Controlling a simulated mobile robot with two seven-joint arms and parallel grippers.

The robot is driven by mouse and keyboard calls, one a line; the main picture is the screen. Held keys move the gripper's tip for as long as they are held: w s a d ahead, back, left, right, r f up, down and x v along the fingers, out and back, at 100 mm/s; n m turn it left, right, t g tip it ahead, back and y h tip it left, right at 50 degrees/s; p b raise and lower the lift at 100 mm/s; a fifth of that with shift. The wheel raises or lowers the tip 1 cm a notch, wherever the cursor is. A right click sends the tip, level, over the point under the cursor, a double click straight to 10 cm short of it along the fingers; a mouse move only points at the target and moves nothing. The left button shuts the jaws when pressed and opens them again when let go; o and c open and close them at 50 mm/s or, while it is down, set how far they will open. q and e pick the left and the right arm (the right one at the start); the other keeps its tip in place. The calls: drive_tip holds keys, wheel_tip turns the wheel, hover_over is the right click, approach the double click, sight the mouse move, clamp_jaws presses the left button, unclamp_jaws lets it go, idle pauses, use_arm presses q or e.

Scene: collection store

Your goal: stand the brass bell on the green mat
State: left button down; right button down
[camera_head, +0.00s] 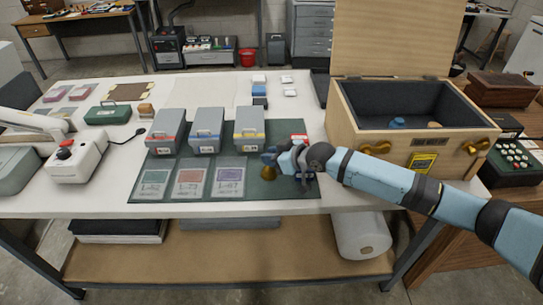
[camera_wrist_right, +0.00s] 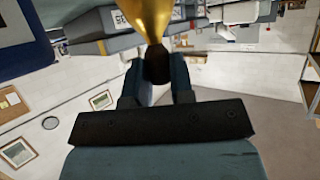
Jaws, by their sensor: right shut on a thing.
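The brass bell (camera_head: 267,174) is at the right part of the green mat (camera_head: 245,196), below my right gripper (camera_head: 272,157). My right gripper is shut on the bell's dark handle, which shows between the fingers in the right wrist view (camera_wrist_right: 157,66); the flared brass body (camera_wrist_right: 155,18) extends beyond the fingertips. In the head view the bell looks roughly upright, mouth down. I cannot tell whether its rim touches the mat or hangs just above it. My left gripper is not in view.
Several grey boxes (camera_head: 207,128) stand along the mat's back, with labelled cards (camera_head: 188,183) before them. A large open wooden crate (camera_head: 350,135) stands right of the mat, behind my right arm. A white device with a red button (camera_head: 78,160) sits at left.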

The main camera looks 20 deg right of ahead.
drive_tip(key=c, duration=1)
unclamp_jaws()
drive_tip(key=shift+s+r, duration=0.1)
drive_tip(key=shift+r, duration=0.1)
drive_tip(key=v, duration=1.1)
drive_tip(key=s+a+f+m+t, duration=0.1)
drive_tip(key=s+a+f+m, duration=0.1)
drive_tip(key=s+a+f, duration=0.85)
drive_tip(key=s+d+f+m+h, duration=0.1)
drive_tip(key=s+f, duration=0.3)
drive_tip(key=s, duration=0.1)
drive_tip(key=s+d+f+m+h, duration=0.1)
drive_tip(key=s+f+h, duration=0.1)
drive_tip(key=s+f, duration=0.2)
drive_tip(key=s+d+f+m+h, duration=0.1)
drive_tip(key=s+f+h, duration=0.1)
drive_tip(key=s+f, duration=0.2)
drive_tip(key=shift+s+d+f, duration=0.1)
drive_tip(key=shift+s, duration=0.65)
drive_tip(key=shift+s+d+f, duration=0.1)
drive_tip(key=shift+s, duration=0.6)
